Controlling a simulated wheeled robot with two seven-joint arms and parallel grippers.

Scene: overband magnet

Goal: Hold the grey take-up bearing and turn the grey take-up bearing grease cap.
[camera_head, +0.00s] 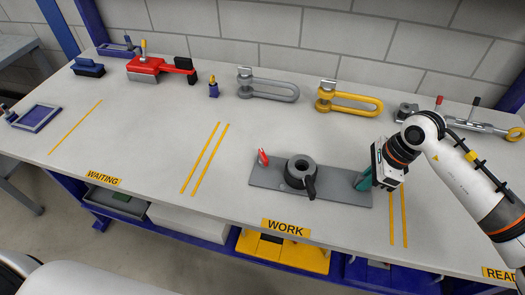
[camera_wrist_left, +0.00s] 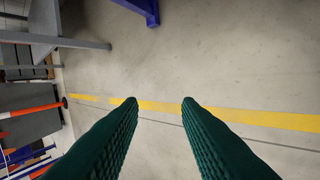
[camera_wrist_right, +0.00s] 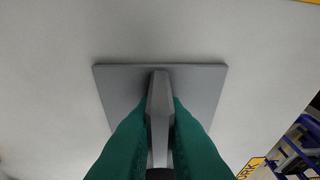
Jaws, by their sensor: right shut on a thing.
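A grey flat plate (camera_head: 335,192) lies on the table above the WORK label. A dark grey round housing (camera_head: 301,168) with a hole and a black lever-like part stands on its middle. A small red-topped part (camera_head: 263,157) stands at its left end. These look like the grey take-up bearing; which part is the grease cap I cannot tell. My right gripper (camera_head: 364,181) is at the plate's right end, shut on a grey tapered upright part (camera_wrist_right: 160,105) over the plate (camera_wrist_right: 205,85). My left gripper (camera_wrist_left: 160,100) is open and empty above the floor.
A red tool (camera_head: 150,66) and blue parts (camera_head: 88,68) are at back left. A grey rod assembly (camera_head: 470,123) is at right, behind my arm. The table between WAITING and WORK is clear.

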